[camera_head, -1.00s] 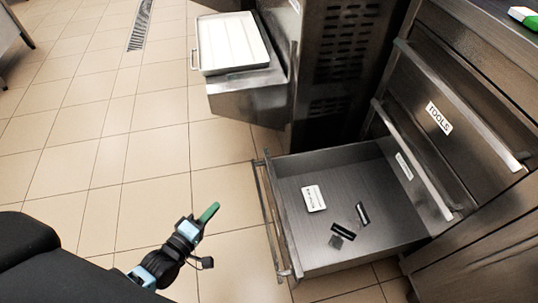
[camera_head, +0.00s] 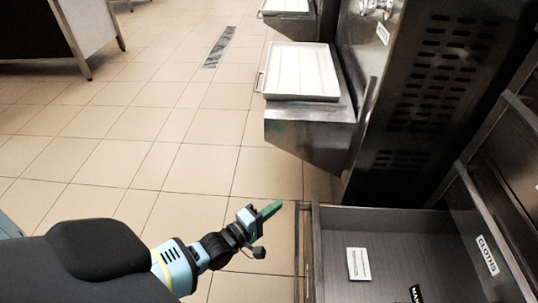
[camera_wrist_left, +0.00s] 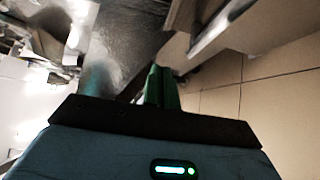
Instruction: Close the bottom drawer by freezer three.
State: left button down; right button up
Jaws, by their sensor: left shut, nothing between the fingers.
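The bottom drawer (camera_head: 385,221) stands pulled out at the lower right of the head view, with its front panel and handle bar (camera_head: 309,250) facing left. A white labelled card (camera_head: 358,264) and a dark item lie inside it. The lower part of the drawer is cut off by the picture edge. My left gripper (camera_head: 270,209), with green fingers, is shut and empty, just left of the drawer front's far end. A small gap seems to lie between them. The green fingers also show together in the left wrist view (camera_wrist_left: 161,88). My right gripper is not in view.
A freezer (camera_head: 425,100) stands behind the drawer, with a white tray (camera_head: 302,72) on a steel ledge (camera_head: 310,130) jutting left. A drawer labelled CLOTHS (camera_head: 487,254) is at the right. The tiled floor (camera_head: 130,150) at left is open, with a table (camera_head: 85,35) far back.

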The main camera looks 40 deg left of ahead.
aim_at(301, 207)
pick_arm(q)
jog(key=w+d, duration=0.1)
jog(key=w, duration=0.1)
jog(key=w+d+b, duration=0.1)
jog(key=w, duration=0.1)
jog(key=w+d+b, duration=0.1)
jog(key=w, duration=0.2)
jog(key=shift+d+f, duration=0.1)
jog(key=shift+d, duration=0.15)
jog(key=shift+w+d, duration=0.25)
jog(key=shift+d, duration=0.15)
jog(key=shift+d, duration=0.1)
